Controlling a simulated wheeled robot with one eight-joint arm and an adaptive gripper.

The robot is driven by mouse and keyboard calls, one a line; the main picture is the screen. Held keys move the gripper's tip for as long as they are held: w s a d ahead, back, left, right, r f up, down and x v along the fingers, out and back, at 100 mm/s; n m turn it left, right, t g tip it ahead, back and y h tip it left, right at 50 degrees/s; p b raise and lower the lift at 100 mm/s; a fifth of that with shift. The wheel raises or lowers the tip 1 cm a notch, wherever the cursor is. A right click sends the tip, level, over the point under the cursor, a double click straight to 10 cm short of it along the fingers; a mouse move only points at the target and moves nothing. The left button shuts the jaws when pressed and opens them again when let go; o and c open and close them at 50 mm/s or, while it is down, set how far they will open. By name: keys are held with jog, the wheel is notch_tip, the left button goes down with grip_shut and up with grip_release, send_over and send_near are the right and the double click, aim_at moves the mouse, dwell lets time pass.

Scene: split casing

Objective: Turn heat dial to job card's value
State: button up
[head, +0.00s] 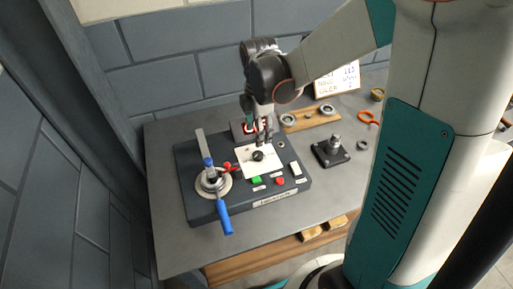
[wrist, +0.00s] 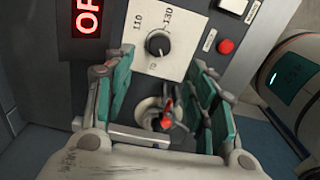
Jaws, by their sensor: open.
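The heat dial is a round black knob (head: 258,155) on a white scale plate on the dark machine. It also shows in the wrist view (wrist: 158,43), with 110 and 130 readable on the scale; I cannot tell its exact setting.
A red-lit display (wrist: 87,17) beside the dial shows part of "OFF". A green button (head: 256,180), a red button (head: 280,181) and a white switch (head: 296,169) sit near it. A clamp with a blue handle (head: 224,220) stands left. A black fixture (head: 331,152) stands right.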

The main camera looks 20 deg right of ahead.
aim_at(258, 154)
notch_tip(258, 154, down, 11)
jog(key=b, duration=0.2)
jog(key=shift+r+b, duration=0.15)
jog(key=shift+b, duration=0.15)
jog(key=shift+c, duration=0.2)
jog(key=c, duration=1)
